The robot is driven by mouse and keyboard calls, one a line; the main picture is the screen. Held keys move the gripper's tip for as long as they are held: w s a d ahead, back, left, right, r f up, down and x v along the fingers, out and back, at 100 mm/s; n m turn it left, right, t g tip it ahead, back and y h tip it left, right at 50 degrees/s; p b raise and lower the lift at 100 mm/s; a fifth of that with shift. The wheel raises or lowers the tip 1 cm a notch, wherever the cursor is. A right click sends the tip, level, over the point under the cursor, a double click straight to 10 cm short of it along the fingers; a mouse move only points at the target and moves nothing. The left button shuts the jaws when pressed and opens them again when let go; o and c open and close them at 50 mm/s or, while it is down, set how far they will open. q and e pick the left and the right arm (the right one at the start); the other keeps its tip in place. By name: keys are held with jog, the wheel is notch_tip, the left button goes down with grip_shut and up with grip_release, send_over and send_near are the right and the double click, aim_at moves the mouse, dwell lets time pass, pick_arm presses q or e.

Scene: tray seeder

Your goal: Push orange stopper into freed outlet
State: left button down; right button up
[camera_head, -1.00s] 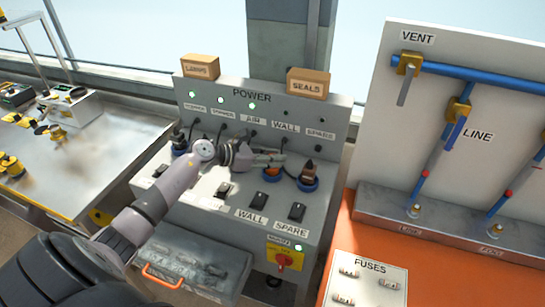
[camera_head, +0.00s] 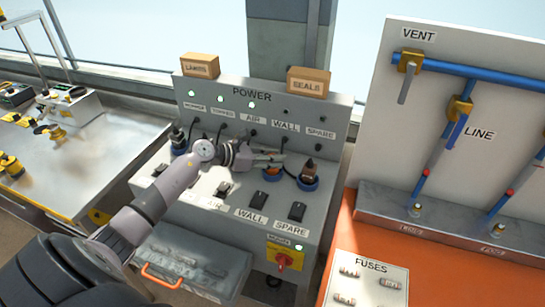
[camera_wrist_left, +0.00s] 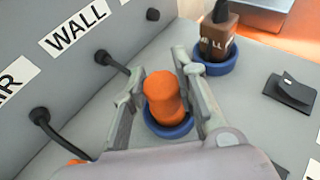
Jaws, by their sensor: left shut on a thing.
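The orange stopper (camera_wrist_left: 162,98) stands upright between the fingers of my left gripper (camera_wrist_left: 165,80), which is shut on it. In the left wrist view it is over a blue outlet ring (camera_wrist_left: 170,130) below the WALL label; its lower end appears within the ring, but how deep it sits I cannot tell. In the head view my left gripper (camera_head: 282,158) is at the WALL place on the POWER panel, and a bit of orange stopper (camera_head: 271,170) shows under its fingers. My right gripper is not in view.
A brown plug (camera_wrist_left: 217,40) stands in the neighbouring blue ring (camera_wrist_left: 213,66), close to the right finger. Black cords (camera_wrist_left: 45,125) leave the panel nearby. Rocker switches (camera_head: 297,211) line the sloped front. A metal box with an orange handle (camera_head: 162,276) is below.

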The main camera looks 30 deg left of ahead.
pick_arm(q)
jog(key=shift+f+b, duration=0.35)
jog(key=shift+b, duration=0.05)
dwell(0.4)
jog(key=c, duration=1.4)
grip_release()
jog(key=shift+o, duration=1)
jog(key=v, duration=1.2)
jog(key=shift+r, duration=0.15)
